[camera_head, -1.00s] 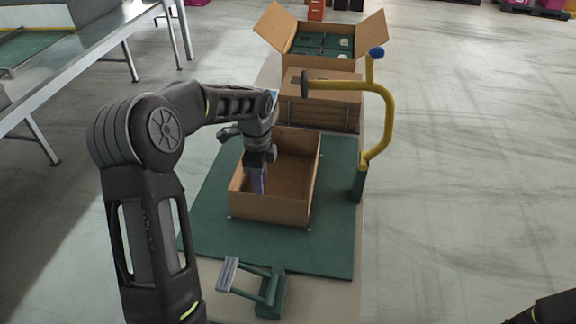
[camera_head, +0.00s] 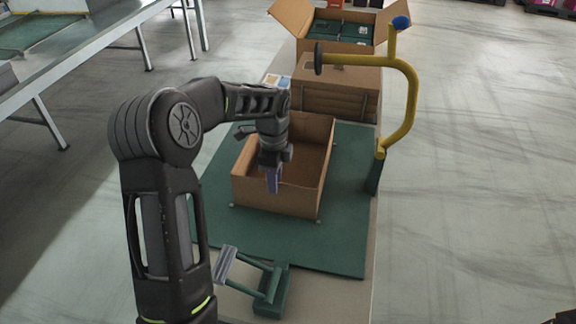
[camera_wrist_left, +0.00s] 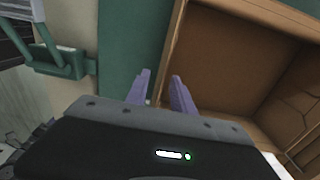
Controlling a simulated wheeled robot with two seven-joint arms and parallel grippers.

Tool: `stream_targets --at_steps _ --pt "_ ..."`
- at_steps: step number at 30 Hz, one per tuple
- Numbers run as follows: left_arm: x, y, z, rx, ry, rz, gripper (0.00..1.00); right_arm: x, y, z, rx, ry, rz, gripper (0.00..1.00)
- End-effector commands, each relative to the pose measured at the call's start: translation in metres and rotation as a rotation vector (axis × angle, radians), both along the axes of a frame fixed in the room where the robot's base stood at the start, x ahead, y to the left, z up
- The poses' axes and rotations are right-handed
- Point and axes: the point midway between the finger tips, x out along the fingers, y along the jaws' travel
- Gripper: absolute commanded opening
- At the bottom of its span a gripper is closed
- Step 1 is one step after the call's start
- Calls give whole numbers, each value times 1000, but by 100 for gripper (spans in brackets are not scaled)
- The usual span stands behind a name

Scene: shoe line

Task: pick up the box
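The box is an open, empty-looking brown cardboard box (camera_head: 275,198) on a green mat (camera_head: 345,235). It fills the right of the left wrist view (camera_wrist_left: 225,55). My left gripper (camera_head: 272,188) points down at the box's near wall. In the left wrist view its two purple fingers (camera_wrist_left: 160,88) are apart. One finger is over the mat side of the wall and the other is on the inner side. I cannot tell whether either touches the cardboard. My right gripper is not in view.
A closed carton (camera_head: 335,95) and an open carton with green boxes (camera_head: 340,30) stand behind. A yellow curved post (camera_head: 411,100) rises at the right. A green stand (camera_head: 272,295) sits in front. A metal table (camera_head: 90,50) is at the left.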

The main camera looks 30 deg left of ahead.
Motion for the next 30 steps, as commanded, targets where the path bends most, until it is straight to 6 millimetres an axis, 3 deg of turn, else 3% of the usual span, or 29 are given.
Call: stream_targets --at_steps 5,13,23,30 --pt "0 0 -1 0 1 0 29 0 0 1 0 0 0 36" --pt "0 1 -25 0 2 -1 29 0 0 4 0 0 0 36" --pt "0 1 -27 0 1 0 29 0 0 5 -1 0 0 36" --pt "1 7 -54 -1 4 1 29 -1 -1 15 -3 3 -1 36"
